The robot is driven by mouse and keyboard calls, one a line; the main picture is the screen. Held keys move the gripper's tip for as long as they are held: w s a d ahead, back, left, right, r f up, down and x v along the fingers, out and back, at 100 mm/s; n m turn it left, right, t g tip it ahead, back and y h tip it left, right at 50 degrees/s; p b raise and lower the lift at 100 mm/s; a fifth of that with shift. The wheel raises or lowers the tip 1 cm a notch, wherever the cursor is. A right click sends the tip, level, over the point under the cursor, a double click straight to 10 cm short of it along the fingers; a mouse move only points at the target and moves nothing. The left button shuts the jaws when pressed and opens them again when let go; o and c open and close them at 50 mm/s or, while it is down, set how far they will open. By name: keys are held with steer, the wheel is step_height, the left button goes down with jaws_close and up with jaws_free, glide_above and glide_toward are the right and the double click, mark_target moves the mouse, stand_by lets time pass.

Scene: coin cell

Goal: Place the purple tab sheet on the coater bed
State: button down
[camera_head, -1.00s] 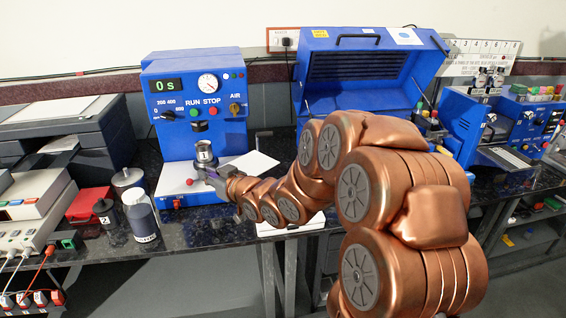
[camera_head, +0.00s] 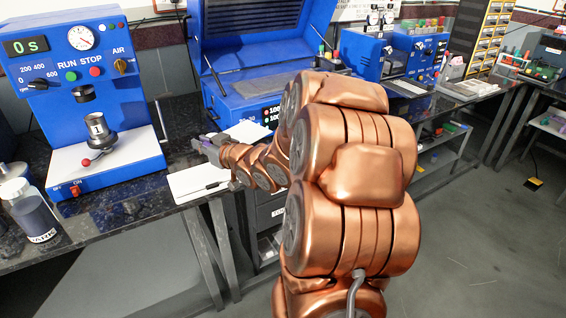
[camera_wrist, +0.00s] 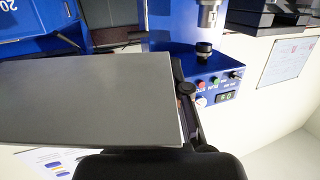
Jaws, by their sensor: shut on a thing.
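My gripper (camera_head: 207,146) is shut on a thin pale sheet (camera_head: 246,132) and holds it above the bench, in front of the open-lidded blue machine. In the wrist view the sheet (camera_wrist: 85,98) is a large flat grey panel across the left and middle. A small purple patch shows at the gripper in the head view; most of the tab is hidden. The blue machine (camera_head: 232,112), which looks like the coater, has its lid raised and a grey bed surface (camera_head: 250,90) inside. The sheet is apart from that bed.
A blue press-like machine (camera_head: 75,95) with a metal cup stands at left. A dark bottle (camera_head: 32,212) is at the bench's front left. A white paper with a pen (camera_head: 196,184) lies at the bench edge. More blue instruments (camera_head: 388,58) stand at the right.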

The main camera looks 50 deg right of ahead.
steer(key=s+d+f+m+h+b, duration=0.2)
steer(key=s+d+f+b, duration=0.2)
steer(key=s+d, duration=0.3)
steer(key=s+d+f+m+g+h+b, duration=0.1)
steer(key=s+d+f+h+b, duration=0.2)
steer(key=s+d+f+b, duration=0.2)
steer(key=s+d+f, duration=0.1)
steer(key=s+d, duration=0.2)
steer(key=d, duration=0.1)
steer(key=shift+s+d+m, duration=0.15)
steer(key=shift+d+m, duration=0.25)
steer(key=r+x, duration=0.1)
steer(key=x, duration=1.1)
steer(key=r+x, duration=0.1)
steer(key=x, duration=0.5)
steer(key=shift+w+d+r, duration=0.2)
steer(key=shift+w+r, duration=0.05)
steer(key=shift+w, duration=0.25)
steer(key=shift+w+d+f, duration=0.1)
steer(key=shift+w+f, duration=0.05)
steer(key=shift+w, duration=0.1)
steer(key=shift+f+b, duration=0.5)
steer(key=shift+f, duration=2.65)
steer(key=shift+w+d+r, duration=0.1)
steer(key=shift+w, duration=0.1)
